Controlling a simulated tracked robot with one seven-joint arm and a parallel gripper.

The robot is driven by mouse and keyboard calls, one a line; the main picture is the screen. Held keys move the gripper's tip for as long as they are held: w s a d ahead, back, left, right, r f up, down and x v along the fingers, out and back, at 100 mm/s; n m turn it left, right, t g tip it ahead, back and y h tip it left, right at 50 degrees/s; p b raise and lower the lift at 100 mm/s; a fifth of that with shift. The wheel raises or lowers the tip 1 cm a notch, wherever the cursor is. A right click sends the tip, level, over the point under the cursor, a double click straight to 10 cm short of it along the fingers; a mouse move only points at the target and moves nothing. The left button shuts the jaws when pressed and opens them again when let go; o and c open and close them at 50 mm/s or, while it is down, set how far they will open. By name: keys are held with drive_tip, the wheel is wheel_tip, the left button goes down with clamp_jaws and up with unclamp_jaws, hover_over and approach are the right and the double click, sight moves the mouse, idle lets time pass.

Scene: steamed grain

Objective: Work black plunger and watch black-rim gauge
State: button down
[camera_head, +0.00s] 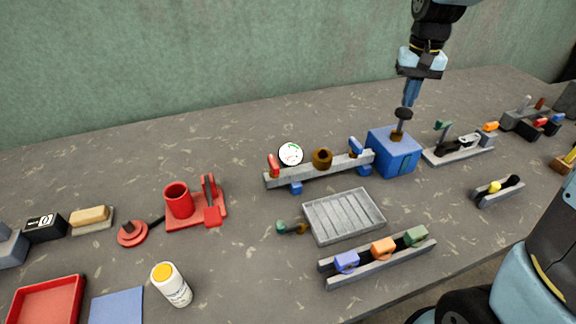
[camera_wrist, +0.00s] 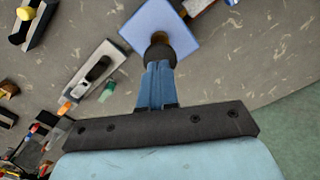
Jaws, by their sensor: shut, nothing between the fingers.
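The black plunger (camera_head: 404,114) stands up from a brass collar on top of the blue box (camera_head: 393,156), right of centre. In the wrist view its dark knob (camera_wrist: 160,50) lies just beyond my fingertips, with the blue box (camera_wrist: 135,24) beneath. My gripper (camera_head: 408,104) is shut and empty, pointing down directly over the knob; I cannot tell whether the tips touch it. The black-rim gauge (camera_head: 290,153) has a white round face with green and red marks and stands at the grey rail left of the box. Its needle is too small to read.
The grey rail (camera_head: 325,168) carries red and blue levers and a brass ring (camera_head: 322,158). A grey tray (camera_head: 343,216) lies in front. A lever fixture (camera_head: 457,148) stands close right of the box. Red fixtures (camera_head: 196,207) and a white bottle (camera_head: 171,284) are at left.

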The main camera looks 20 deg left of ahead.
sight(405, 111)
drive_tip(key=shift+f, duration=2.3)
drive_tip(key=shift+r, duration=3.8)
drive_tip(key=shift+f, duration=1.5)
drive_tip(key=shift+f, duration=2.3)
drive_tip(key=shift+w+r, duration=0.1)
drive_tip(key=shift+r, duration=3.7)
